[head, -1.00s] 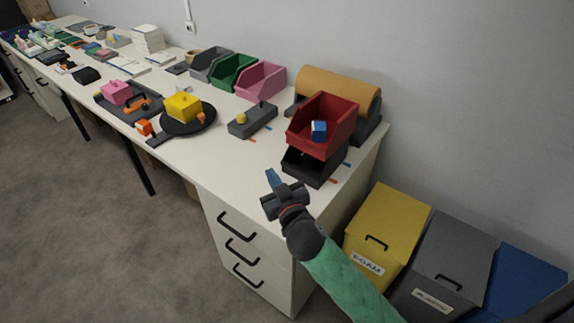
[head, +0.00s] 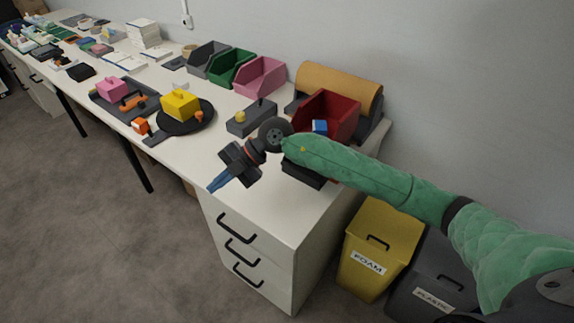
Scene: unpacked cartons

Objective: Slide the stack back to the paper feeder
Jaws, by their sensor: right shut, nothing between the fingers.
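The stack is a red bin (head: 347,107) on top of a black bin (head: 304,174), near the right end of the white table. A small blue block (head: 320,127) is inside the red bin. The paper feeder (head: 340,89), with its brown paper roll, is right behind the stack against the wall. I cannot tell whether they touch. My right gripper (head: 218,184) is shut and empty, left of the stack over the table's front edge, with blue fingertips pointing down-left. My green right arm crosses in front of the stack and hides much of both bins. My left gripper is not in view.
A grey block with a yellow knob (head: 251,117) lies left of the stack. Pink (head: 259,77), green (head: 230,67) and grey (head: 207,57) bins line the wall. A round black plate (head: 196,121) holds a yellow block (head: 180,104). A yellow foam box (head: 372,285) stands on the floor.

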